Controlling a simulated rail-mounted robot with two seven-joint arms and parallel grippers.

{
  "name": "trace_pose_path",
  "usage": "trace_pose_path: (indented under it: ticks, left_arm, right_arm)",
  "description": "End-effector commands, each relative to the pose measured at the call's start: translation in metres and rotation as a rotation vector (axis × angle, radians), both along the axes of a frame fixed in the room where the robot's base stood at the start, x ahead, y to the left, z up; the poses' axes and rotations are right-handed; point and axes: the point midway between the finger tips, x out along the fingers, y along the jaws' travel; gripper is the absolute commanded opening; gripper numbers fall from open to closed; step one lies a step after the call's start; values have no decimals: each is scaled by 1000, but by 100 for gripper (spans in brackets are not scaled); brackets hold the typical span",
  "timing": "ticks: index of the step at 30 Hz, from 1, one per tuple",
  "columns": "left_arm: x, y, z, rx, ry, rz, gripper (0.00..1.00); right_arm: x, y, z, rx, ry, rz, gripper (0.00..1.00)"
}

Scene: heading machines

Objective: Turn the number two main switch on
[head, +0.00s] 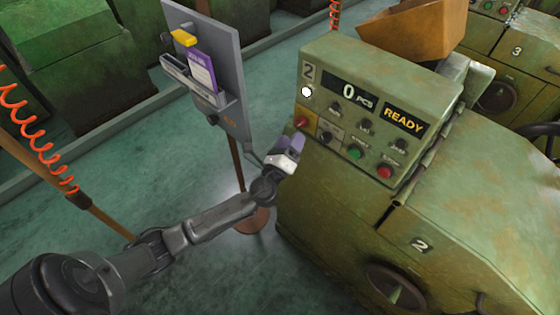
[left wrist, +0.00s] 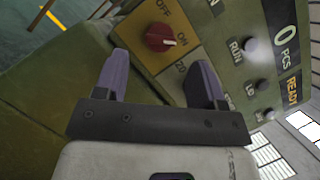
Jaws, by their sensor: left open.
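The red main switch knob (left wrist: 159,38) sits on a yellow plate (left wrist: 185,65) marked OFF and ON in the left wrist view. A small pale mark on the knob lies toward the ON word. It also shows in the head view (head: 302,119) at the lower left of the number 2 machine's panel (head: 345,75). That panel's white lamp (head: 306,91) is bright, and its display (head: 350,92) reads 0 PCS and READY. My left gripper (head: 291,146) is open, its purple fingers (left wrist: 162,72) just short of the knob, apart from it. My right gripper is out of view.
Green (head: 355,152) and red (head: 384,171) buttons sit on the same panel. A grey board (head: 222,75) on a post stands left of the machine. An orange post (head: 95,205) with a coiled red hose is at the left. A number 3 machine (head: 515,55) is behind.

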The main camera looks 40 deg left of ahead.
Motion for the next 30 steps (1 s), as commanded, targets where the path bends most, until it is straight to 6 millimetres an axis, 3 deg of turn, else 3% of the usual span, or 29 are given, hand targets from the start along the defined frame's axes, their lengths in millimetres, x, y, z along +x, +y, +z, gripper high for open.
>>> trace_pose_path:
  ticks: [6, 12, 18, 30]
  left_arm:
    - [-39, -13, -14, -3, 2, -1, 64]
    - [-62, -20, -20, -2, 2, 0, 64]
    - [-73, -23, -22, 0, 0, 1, 64]
    - [-75, -24, -22, 0, -1, 1, 64]
  right_arm:
    - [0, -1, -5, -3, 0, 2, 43]
    - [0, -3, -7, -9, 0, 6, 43]
    - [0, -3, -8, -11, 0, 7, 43]
    - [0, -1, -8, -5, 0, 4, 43]
